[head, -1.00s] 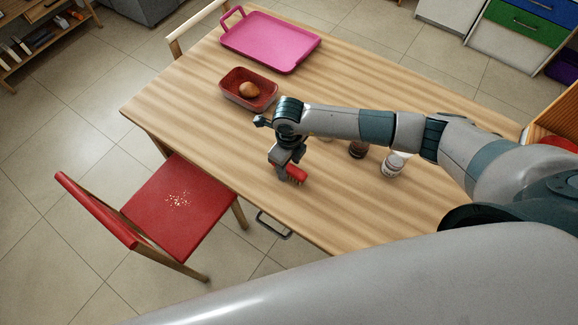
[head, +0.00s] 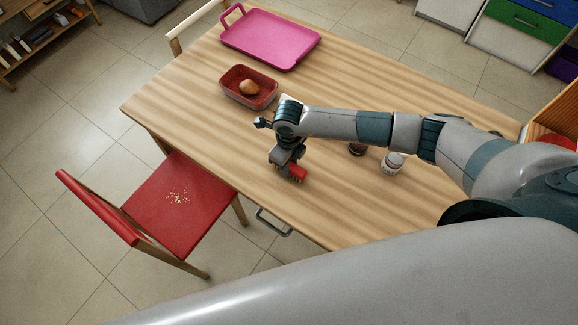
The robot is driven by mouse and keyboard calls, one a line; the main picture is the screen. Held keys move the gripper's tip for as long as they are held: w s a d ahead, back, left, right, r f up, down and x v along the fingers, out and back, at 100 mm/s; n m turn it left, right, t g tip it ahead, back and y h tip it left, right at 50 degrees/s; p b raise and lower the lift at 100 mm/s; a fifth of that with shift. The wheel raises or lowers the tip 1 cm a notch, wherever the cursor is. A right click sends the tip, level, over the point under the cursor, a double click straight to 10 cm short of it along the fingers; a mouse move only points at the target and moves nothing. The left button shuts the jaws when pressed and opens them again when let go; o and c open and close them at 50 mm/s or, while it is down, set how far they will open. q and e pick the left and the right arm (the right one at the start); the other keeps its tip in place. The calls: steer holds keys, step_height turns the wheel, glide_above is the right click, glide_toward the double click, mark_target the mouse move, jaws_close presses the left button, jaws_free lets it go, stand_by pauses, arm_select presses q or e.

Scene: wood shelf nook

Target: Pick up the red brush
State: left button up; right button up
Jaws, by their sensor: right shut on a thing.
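The red brush (head: 298,173) is at the wooden table's near side, with its bristles pointing down. My right gripper (head: 286,164) is over it and shut on it, hiding its left part. I cannot tell whether the bristles touch the table or hang just above it. My left gripper is not in view.
On the table (head: 370,85) are a pink tray (head: 270,38), a red container (head: 236,90) with a brown roundish item (head: 249,87), a white-lidded jar (head: 392,163) and a dark jar (head: 357,149). A red chair (head: 180,205) with crumbs stands at the near left.

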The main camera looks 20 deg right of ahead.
mark_target(291, 166)
steer(key=shift+r, duration=0.15)
steer(key=shift+r+b, duration=0.45)
steer(key=r+b, duration=0.1)
steer(key=r, duration=0.2)
steer(key=shift+s+d+b, duration=0.2)
steer(key=shift+s+b, duration=0.15)
steer(key=shift+b, duration=0.05)
steer(key=s+d+r+b, duration=0.4)
steer(key=s+r, duration=0.3)
steer(key=s, duration=0.2)
steer(key=shift+s+d, duration=0.4)
steer(key=shift+f, duration=0.1)
steer(key=shift+o, duration=1.4)
steer(key=shift+c, duration=0.8)
